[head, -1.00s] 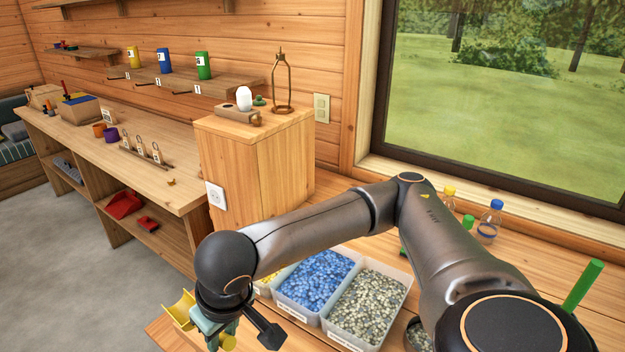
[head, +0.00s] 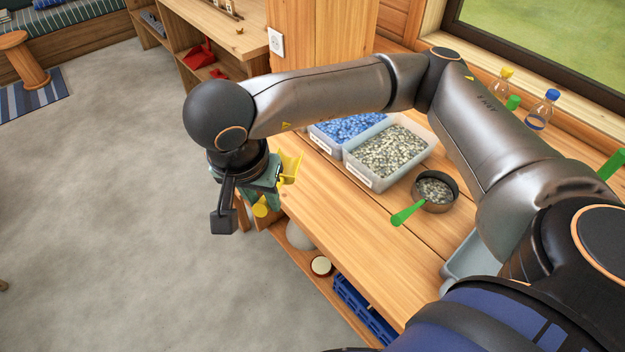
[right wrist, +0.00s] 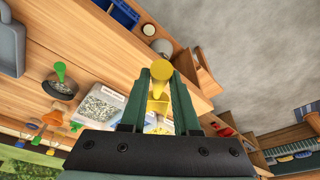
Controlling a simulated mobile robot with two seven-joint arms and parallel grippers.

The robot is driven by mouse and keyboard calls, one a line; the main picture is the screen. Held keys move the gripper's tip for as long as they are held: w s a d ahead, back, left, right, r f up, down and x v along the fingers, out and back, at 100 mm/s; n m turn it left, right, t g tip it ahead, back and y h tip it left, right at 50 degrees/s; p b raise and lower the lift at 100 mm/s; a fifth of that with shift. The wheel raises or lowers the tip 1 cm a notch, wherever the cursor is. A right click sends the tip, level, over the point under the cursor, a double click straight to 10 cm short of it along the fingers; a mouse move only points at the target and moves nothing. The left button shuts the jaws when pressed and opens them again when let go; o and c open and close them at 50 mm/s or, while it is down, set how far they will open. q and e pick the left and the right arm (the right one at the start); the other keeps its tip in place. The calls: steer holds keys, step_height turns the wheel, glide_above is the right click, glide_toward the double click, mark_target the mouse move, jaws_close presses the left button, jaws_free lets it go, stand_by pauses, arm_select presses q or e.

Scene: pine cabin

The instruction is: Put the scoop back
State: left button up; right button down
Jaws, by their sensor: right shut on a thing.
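The yellow scoop (head: 291,166) is in my right gripper (head: 264,186), in front of the workbench's near left edge in the head view. It is held in the air, clear of the bench. In the right wrist view the scoop's round yellow end (right wrist: 161,69) shows between the two green fingers of my right gripper (right wrist: 160,88), which are shut on it. Part of the scoop is hidden by the fingers. The bin of blue pieces (head: 347,127) and the bin of grey pieces (head: 391,152) stand on the bench behind the gripper. My left gripper is not in view.
Bottles (head: 541,110) stand near the window. A blue crate (head: 362,308) sits on the shelf below.

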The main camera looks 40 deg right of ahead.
mark_target(291, 165)
steer(key=s+a+r+m+g+b, duration=0.15)
steer(key=a+m, duration=0.25)
steer(key=m, duration=0.4)
steer(key=w+d+f+p, duration=0.2)
steer(key=w+d+f, duration=0.6)
steer(key=w+f, duration=0.3)
step_height(291, 165, down, 2)
steer(key=shift+w+p, duration=0.15)
steer(key=shift+p, duration=0.15)
steer(key=shift+f, duration=0.15)
steer(key=c, duration=0.6)
jaws_free()
steer(key=shift+c, duration=0.2)
